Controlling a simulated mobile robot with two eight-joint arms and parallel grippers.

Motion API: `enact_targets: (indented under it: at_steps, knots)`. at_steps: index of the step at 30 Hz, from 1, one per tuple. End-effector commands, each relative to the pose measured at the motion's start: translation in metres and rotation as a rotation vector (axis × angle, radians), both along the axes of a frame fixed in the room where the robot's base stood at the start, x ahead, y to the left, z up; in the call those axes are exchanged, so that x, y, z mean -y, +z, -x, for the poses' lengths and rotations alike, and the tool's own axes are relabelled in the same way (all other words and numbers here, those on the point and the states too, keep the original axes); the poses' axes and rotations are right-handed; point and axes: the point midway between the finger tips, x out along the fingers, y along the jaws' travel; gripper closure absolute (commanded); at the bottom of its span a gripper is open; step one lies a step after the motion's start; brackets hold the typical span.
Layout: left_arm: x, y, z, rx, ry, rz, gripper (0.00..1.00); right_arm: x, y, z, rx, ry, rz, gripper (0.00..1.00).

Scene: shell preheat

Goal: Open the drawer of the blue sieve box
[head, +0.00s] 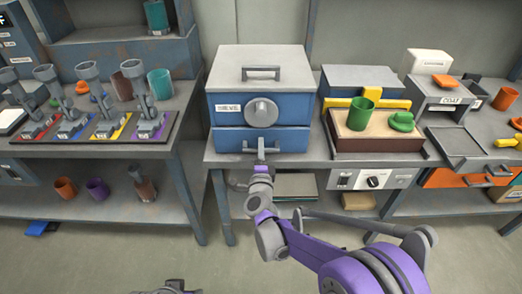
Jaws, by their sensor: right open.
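The blue sieve box (225,110) stands on the grey bench left of centre. It has a grey lid with a bar handle (261,71), a white label and a round grey knob (262,112). Its drawer (228,140) is the lower blue front and looks shut. My right gripper (261,150) is open at the drawer's grey handle, in front of the drawer's middle. The gripper partly covers the handle, so I cannot tell whether the fingers touch it or stand around it.
A wooden-topped tray (385,135) with a green cup (361,114) stands right of the box. A grey unit (445,97) is farther right. A rack (92,135) with several grey tools stands on the left bench. The floor before the box is clear.

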Motion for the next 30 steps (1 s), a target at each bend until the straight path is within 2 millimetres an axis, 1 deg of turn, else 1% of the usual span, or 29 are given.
enact_targets:
  at_steps: [3, 11, 30]
  knots:
    - [0.0, 0.0, 0.0, 0.0, 0.0, 0.0, 0.5, 0.0001, 0.0, 0.0002, 0.0, 0.0, 0.0, 0.53]
    - [0.0, 0.0, 0.0, 0.0, 0.0, 0.0, 0.5, 0.0001, 0.0, 0.0004, 0.0, 0.0, 0.0, 0.99]
    - [0.0, 0.0, 0.0, 0.0, 0.0, 0.0, 0.5, 0.0001, -0.0001, 0.0006, 0.0, 0.0, 0.001, 1.0]
